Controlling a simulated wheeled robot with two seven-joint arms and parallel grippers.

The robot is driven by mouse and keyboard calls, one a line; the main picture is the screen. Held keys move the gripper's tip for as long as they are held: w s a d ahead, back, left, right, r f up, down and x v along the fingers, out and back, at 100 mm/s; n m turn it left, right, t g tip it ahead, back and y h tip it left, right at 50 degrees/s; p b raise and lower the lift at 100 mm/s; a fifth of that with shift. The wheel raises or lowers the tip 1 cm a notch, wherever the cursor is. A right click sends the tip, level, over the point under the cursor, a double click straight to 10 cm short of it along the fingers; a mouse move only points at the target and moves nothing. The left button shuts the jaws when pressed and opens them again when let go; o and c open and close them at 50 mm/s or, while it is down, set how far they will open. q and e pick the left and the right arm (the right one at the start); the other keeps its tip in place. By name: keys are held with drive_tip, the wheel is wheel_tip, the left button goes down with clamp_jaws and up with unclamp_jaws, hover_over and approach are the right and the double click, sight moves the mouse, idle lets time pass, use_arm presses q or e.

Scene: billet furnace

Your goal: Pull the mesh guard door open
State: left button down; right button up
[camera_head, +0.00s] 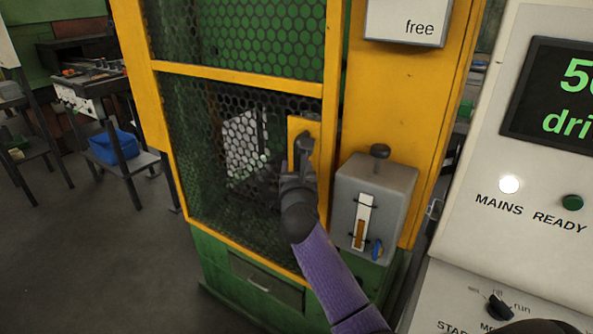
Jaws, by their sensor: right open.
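The mesh guard door (240,78) has a yellow frame with black hexagonal mesh and sits in the yellow and green machine cabinet. It looks closed. A dark handle (305,143) is mounted on a yellow plate at the door's right side. My right gripper (300,168) is at the handle, its arm with a purple sleeve coming up from below. The jaws are open; whether they touch the handle or surround it I cannot tell, as the gripper covers the handle's lower part. My left gripper is not in view.
A grey box with a knob and gauge (373,205) stands just right of my right gripper. A white control panel (510,190) fills the right side. A workbench (95,80) and a blue bin (113,147) stand at the left. The floor left of the cabinet is clear.

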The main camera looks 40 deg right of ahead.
drive_tip(key=shift+w+d, duration=0.4)
drive_tip(key=shift+w, duration=0.05)
drive_tip(key=shift+c, duration=0.4)
clamp_jaws()
idle(0.8)
